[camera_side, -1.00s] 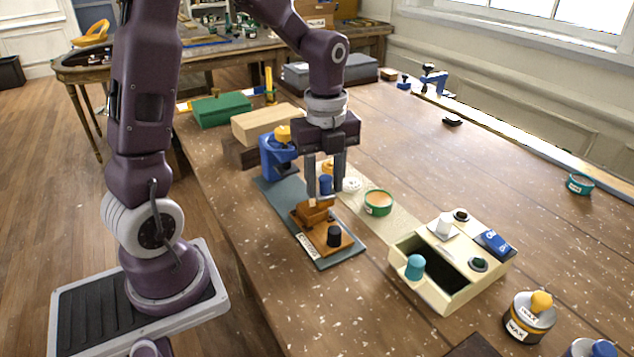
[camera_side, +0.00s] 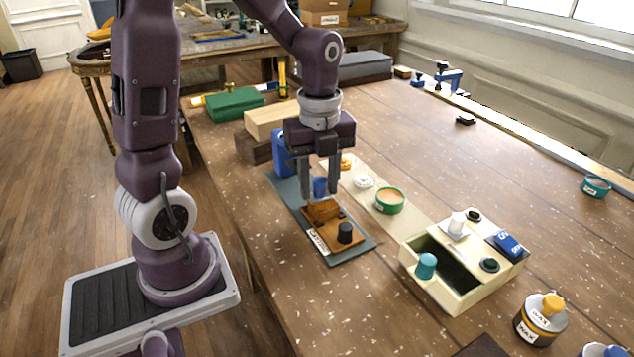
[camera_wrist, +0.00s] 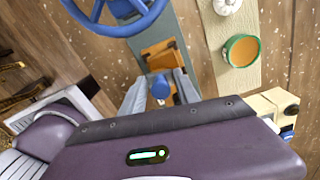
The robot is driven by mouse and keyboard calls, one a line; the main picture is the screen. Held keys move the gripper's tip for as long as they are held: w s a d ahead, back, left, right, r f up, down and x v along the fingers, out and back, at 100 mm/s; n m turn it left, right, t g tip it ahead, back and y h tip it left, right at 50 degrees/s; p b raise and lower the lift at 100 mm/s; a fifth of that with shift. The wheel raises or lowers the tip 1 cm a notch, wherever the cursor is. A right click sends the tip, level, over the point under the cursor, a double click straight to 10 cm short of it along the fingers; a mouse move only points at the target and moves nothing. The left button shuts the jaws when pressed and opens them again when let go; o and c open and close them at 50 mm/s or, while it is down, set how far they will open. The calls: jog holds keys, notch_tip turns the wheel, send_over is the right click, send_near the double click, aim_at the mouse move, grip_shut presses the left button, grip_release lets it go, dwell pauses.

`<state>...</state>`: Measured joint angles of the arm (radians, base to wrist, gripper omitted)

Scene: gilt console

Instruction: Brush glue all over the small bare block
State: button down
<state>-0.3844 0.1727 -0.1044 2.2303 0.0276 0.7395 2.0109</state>
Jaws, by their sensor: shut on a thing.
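My gripper (camera_side: 320,192) is shut on a blue handle (camera_side: 320,187), likely the brush's, above the dark green mat (camera_side: 350,257). The handle also shows in the wrist view (camera_wrist: 160,88) between the fingers. A small brown wooden block (camera_side: 322,211) lies just below the fingertips on the mat. Brush bristles are hidden or too small to tell, and so is whether they touch the block. Beside the block is a brown board with a black knob (camera_side: 345,233). A green tub with tan contents (camera_side: 390,201), possibly glue, stands on the pale strip to the right.
A cream box (camera_side: 437,288) with an open compartment and a teal knob stands at right. A yellow-capped wax jar (camera_side: 540,318) stands in front. A blue object (camera_side: 281,152) stands close behind the gripper; a pale wood block (camera_side: 270,120) lies farther back. The table's right side is mostly clear.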

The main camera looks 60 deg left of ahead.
jog(key=shift+w, duration=1.8)
jog(key=shift+a, duration=0.5)
jog(key=shift+s, duration=2.5)
jog(key=shift+w, duration=2.45)
jog(key=shift+s, duration=2.35)
notch_tip(320, 180, up, 8)
